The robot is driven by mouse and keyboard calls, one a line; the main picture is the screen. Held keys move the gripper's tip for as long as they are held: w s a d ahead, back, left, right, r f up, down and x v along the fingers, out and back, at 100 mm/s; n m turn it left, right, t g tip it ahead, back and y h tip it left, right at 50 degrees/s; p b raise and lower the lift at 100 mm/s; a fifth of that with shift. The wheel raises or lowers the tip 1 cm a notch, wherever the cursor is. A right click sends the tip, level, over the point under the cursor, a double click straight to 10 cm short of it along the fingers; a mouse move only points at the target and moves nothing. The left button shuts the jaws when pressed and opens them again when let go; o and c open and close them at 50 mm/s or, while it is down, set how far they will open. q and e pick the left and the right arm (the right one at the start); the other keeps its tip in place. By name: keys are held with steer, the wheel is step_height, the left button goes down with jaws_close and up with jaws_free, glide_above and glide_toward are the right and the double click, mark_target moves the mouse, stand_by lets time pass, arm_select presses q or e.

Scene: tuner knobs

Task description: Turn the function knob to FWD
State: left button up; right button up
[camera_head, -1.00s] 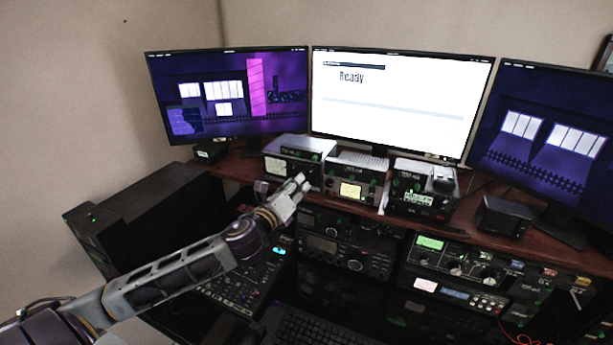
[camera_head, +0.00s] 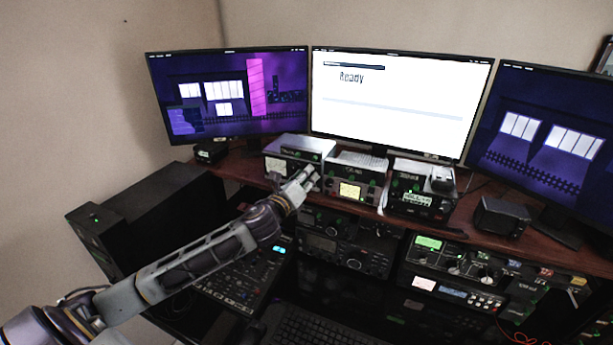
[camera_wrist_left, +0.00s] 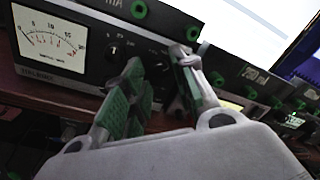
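The leftmost box on the desk shelf (camera_head: 283,148) has a white needle meter (camera_wrist_left: 52,38) at the left of its dark front panel in the wrist view. A small dark knob (camera_wrist_left: 113,48) sits right of the meter. Another dark knob (camera_wrist_left: 159,66) shows further right, partly hidden by the fingers. I cannot read the labels to tell which is the function knob. My left gripper (camera_head: 308,173) is in front of the right part of this box. In the wrist view its green-padded fingers (camera_wrist_left: 158,62) are apart, with the second knob seen between them. Contact is unclear. My right gripper is out of view.
A box with a lit yellow meter (camera_head: 350,191) stands close right of the gripper. A third box (camera_head: 421,192) stands beyond it. Monitors (camera_head: 402,100) rise behind. Radio gear (camera_head: 345,243) fills the rack below the wooden shelf (camera_head: 240,170).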

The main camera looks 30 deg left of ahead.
arm_select(q)
steer(key=shift+w, duration=0.35)
jaws_close()
